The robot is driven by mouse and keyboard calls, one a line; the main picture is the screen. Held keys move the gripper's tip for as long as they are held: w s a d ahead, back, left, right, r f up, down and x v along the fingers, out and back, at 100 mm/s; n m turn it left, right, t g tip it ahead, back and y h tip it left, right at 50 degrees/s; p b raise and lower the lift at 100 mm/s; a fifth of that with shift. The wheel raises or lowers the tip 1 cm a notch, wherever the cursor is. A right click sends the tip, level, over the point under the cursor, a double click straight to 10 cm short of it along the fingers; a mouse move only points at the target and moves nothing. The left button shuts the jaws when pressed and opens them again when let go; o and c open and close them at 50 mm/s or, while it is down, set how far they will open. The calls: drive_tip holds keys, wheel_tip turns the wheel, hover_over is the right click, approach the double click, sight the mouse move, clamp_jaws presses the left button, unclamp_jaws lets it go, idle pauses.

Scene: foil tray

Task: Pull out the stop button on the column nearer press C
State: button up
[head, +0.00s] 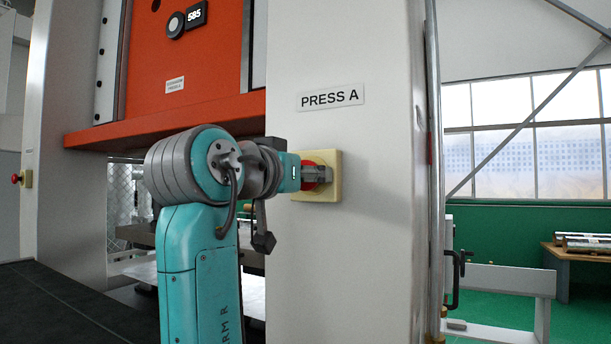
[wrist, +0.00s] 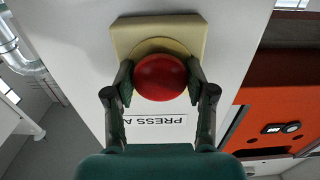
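A red mushroom stop button sits on a cream box on the right column (head: 350,230), below a "PRESS A" sign (head: 330,98). In the wrist view, the red button (wrist: 160,77) and its box (wrist: 122,36) are in the upper middle. My gripper (wrist: 161,78) has a finger on each side of the button, both appearing to touch its rim. In the head view my gripper (head: 317,175) reaches the button from the left and hides most of it. A second red stop button (head: 15,178) is on the left column, side-on. No press C sign shows.
An orange press ram (head: 180,90) spans between the columns, with a dial and a "585" display (head: 195,14). A vertical pipe (head: 434,150) and a white rail (head: 500,280) stand right of the column. A dark surface (head: 60,305) lies at lower left.

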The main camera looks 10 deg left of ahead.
drive_tip(key=shift+w, duration=0.1)
clamp_jaws()
drive_tip(key=shift+s+a, duration=0.2)
drive_tip(key=shift+s, duration=0.4)
drive_tip(key=o, duration=1)
unclamp_jaws()
drive_tip(key=shift+f, duration=0.1)
drive_tip(key=shift+c, duration=0.2)
drive_tip(key=v, duration=1.2)
